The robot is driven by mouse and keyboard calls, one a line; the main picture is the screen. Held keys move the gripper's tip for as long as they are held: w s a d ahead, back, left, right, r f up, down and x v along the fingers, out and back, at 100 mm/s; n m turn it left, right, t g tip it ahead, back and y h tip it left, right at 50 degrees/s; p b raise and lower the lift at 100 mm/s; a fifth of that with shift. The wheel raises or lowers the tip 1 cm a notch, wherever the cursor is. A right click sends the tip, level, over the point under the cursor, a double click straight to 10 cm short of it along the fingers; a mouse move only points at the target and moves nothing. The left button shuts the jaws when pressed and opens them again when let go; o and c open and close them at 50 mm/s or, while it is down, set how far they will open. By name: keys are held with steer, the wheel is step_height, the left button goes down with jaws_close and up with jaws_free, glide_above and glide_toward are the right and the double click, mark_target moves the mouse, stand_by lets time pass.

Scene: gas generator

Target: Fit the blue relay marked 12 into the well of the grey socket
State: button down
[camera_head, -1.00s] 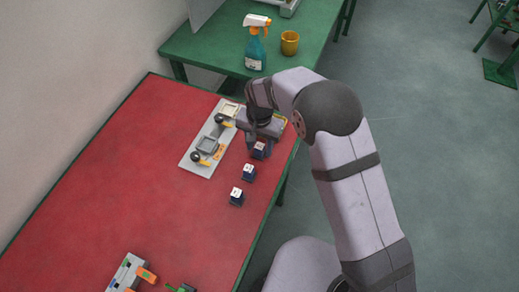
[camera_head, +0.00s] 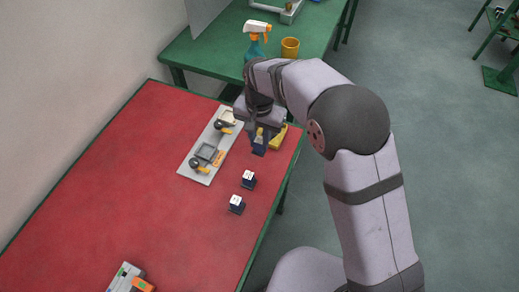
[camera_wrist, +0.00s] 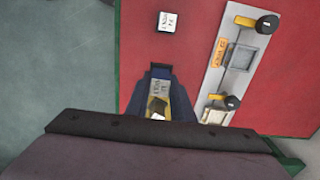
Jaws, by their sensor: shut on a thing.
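My gripper (camera_head: 259,140) is shut on a blue relay (camera_head: 260,150) and holds it over the table, right of the panel. In the wrist view the relay (camera_wrist: 160,86) sits between the two dark fingers, its label partly seen and too small to read surely. The grey socket (camera_head: 207,152) is a square frame with an empty well, on the light panel (camera_head: 195,173) to the left of my gripper. The socket also shows in the wrist view (camera_wrist: 240,55), up and right of the fingers, beside an orange label (camera_wrist: 220,50).
Two more blue relays with white tops (camera_head: 248,179) (camera_head: 237,204) stand in front of my gripper. A cream socket (camera_head: 228,117) and black knobs with yellow levers (camera_head: 197,164) flank the grey socket. The red table's left is clear.

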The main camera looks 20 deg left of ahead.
mark_target(259, 140)
steer(key=shift+r, duration=1.65)
steer(key=shift+a, duration=0.15)
steer(key=s+a+r+p, duration=0.1)
steer(key=s+a, duration=0.1)
steer(key=a, duration=0.6)
steer(key=s+a+r+p, duration=0.1)
steer(key=s+a+p, duration=0.15)
steer(key=a, duration=0.65)
steer(key=shift+d+f, duration=0.15)
steer(key=shift+f, duration=4.65)
steer(key=shift+f, duration=0.15)
steer(key=c, duration=1.9)
jaws_free()
steer(key=shift+c, duration=0.2)
steer(key=o, duration=0.4)
